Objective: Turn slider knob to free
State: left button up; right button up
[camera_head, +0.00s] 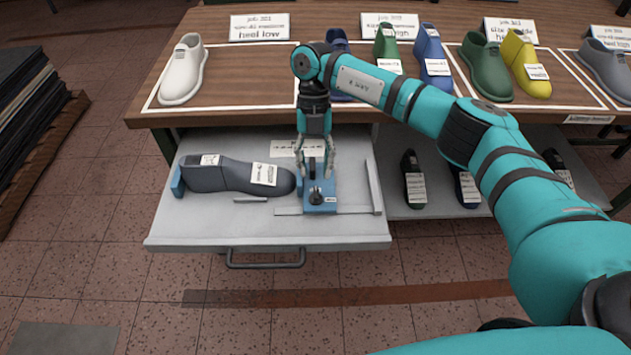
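A blue slider block (320,196) with a small black knob (315,195) on top sits on a rail on the grey pulled-out drawer (200,228). A dark grey shoe last (225,175) with white labels lies on the drawer, its toe close to the slider and its heel near a blue stop (178,182). My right gripper (316,172) points down just above and behind the knob. Its fingers are apart around an upright part of the slider; contact cannot be made out. My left gripper is not in view.
The wooden tabletop (270,75) above the drawer holds a white last (183,70) and several coloured lasts beside label cards. A lower shelf (435,209) at right holds more lasts. Dark sheets (30,105) are stacked at far left. The floor in front is clear.

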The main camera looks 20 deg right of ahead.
jog(key=v, duration=0.6)
jog(key=shift+f, duration=0.1)
dwell(0.3)
